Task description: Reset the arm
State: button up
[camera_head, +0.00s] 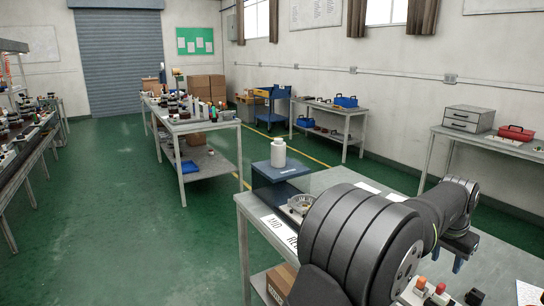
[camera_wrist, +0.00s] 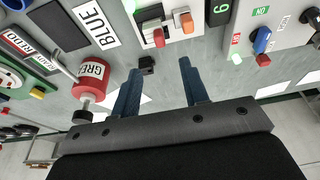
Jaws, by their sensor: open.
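My arm stretches over the near grey workbench (camera_head: 247,215) at the right of the head view, its dark links hiding much of the bench top. My gripper (camera_head: 462,252) shows beyond the arm, low over the bench. In the wrist view my gripper (camera_wrist: 160,78) has two blue fingers spread apart with nothing held between them. A small black block (camera_wrist: 147,64) appears between and beyond the fingertips; I cannot tell its distance from them.
The wrist view shows a red container (camera_wrist: 93,76) left of the fingers, a white box with red and orange rockers (camera_wrist: 166,20) ahead, and a blue-handled switch (camera_wrist: 262,40) at right.

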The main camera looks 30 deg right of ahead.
jog(key=v, duration=0.6)
send_near(441, 286)
jog(key=x, duration=1)
notch_tip(441, 286, up, 5)
jog(key=shift+d+r, duration=0.1)
jog(key=shift+r, duration=0.5)
